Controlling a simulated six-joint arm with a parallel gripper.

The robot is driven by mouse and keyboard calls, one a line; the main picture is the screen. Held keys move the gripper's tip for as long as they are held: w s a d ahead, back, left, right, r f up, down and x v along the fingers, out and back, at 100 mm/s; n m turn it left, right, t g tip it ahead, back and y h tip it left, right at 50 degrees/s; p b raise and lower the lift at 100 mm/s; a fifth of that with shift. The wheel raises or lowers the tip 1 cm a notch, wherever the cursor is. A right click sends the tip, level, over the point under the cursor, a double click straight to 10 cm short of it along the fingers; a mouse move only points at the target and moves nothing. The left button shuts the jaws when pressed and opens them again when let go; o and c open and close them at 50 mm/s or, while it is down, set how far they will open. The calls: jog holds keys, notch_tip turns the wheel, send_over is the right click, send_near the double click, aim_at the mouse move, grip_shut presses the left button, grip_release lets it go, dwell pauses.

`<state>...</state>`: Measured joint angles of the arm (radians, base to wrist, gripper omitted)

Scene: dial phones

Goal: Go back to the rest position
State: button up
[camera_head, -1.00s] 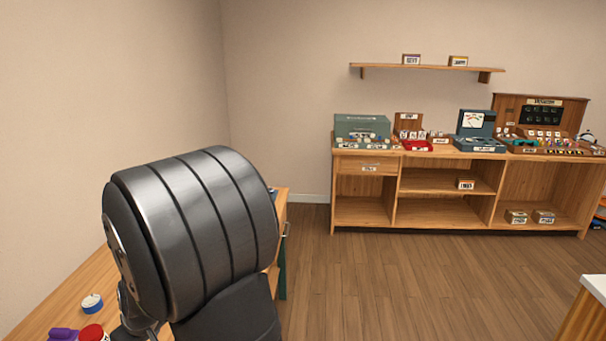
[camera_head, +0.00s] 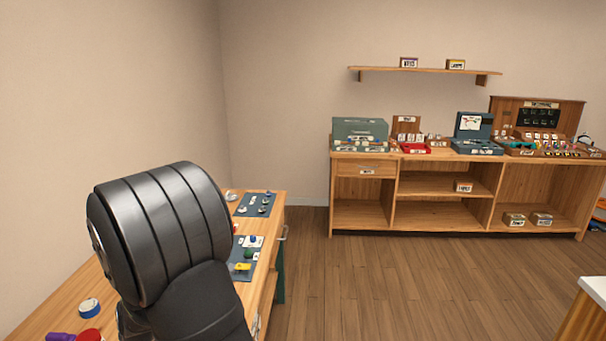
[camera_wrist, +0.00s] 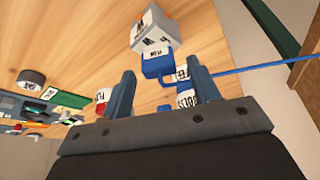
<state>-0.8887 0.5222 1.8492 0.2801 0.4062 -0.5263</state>
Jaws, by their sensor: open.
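My gripper (camera_wrist: 158,95) shows in the wrist view with its two grey fingers spread apart and nothing held between them. Beyond the fingers, a blue labelled block (camera_wrist: 158,63) and a grey labelled box (camera_wrist: 157,27) rest on the wooden bench. More blue and red labelled pieces are partly hidden behind the fingers. In the head view my dark arm covers part of the wooden workbench (camera_head: 50,312) at the left, and the gripper itself is hidden there.
On the bench are a blue-and-white round item (camera_head: 90,307), a red item (camera_head: 89,335), and a dark mat with small parts (camera_head: 256,205). A wooden cabinet (camera_head: 362,181) with boxes and kits stands at the back wall under a shelf (camera_head: 425,70). The floor between is clear.

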jog(key=shift+x, duration=0.85)
notch_tip(320, 180, up, 4)
jog(key=shift+r, duration=0.25)
jog(key=w+d+r, duration=0.4)
jog(key=d+r, duration=0.3)
jog(key=d, duration=0.4)
jog(key=w+a+n+g, duration=0.1)
jog(key=w+a, duration=0.2)
jog(key=a, duration=0.7)
jog(key=w+a+n, duration=0.1)
jog(key=w+a, duration=0.2)
jog(key=a, duration=0.6)
jog(key=s+a+f+n, duration=0.2)
jog(key=a+f, duration=0.1)
jog(key=a, duration=1.4)
jog(key=shift+s+a+f+g, duration=0.2)
jog(key=shift+a+g, duration=0.1)
jog(key=shift+g, duration=0.1)
